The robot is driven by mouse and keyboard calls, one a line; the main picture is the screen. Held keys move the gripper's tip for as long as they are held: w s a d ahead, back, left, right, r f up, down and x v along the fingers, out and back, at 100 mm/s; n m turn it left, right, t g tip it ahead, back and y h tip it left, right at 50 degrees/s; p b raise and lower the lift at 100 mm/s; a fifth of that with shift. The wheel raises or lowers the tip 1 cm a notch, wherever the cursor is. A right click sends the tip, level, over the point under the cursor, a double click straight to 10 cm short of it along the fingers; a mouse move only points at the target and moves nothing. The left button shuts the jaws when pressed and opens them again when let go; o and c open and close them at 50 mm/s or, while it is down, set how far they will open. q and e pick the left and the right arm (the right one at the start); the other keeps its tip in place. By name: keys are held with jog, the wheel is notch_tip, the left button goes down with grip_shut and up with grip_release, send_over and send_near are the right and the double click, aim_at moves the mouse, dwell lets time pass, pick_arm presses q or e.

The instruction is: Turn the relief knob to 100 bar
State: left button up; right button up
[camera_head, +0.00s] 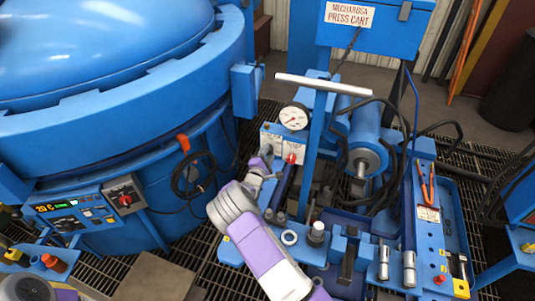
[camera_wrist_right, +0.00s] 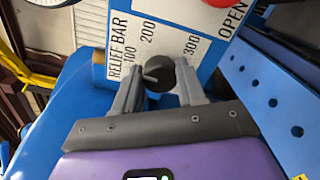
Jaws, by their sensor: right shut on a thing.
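The relief knob (camera_wrist_right: 161,76) is a small black round knob with a pale pointer mark. In the right wrist view it sits below the white label plate (camera_wrist_right: 163,38) marked RELIEF BAR, 100, 200 and 300. The pale mark lies on the knob's left side; its exact reading is hard to tell. My right gripper (camera_wrist_right: 158,80) has one finger on each side of the knob and is shut on it. In the head view my right gripper (camera_head: 271,166) is at the white panel (camera_head: 283,145), and the knob is hidden there. My left gripper is out of view.
A dial gauge (camera_head: 293,117) stands above the panel. A red knob (camera_head: 291,158) is close to my right gripper. The cart's T-shaped handle (camera_head: 322,84) rises just right of it. The blue furnace (camera_head: 110,110) fills the left, and hoses hang around the blue cylinder (camera_head: 368,140).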

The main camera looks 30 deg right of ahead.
jog(key=shift+f+n, duration=0.1)
jog(key=shift+n, duration=0.3)
jog(key=o, duration=1.1)
jog(key=shift+c, duration=0.2)
jog(key=shift+a, duration=0.1)
jog(key=p+v, duration=0.1)
jog(key=v, duration=0.6)
jog(key=shift+s+p, duration=0.25)
jog(key=shift+p, duration=0.1)
jog(key=shift+a, duration=0.1)
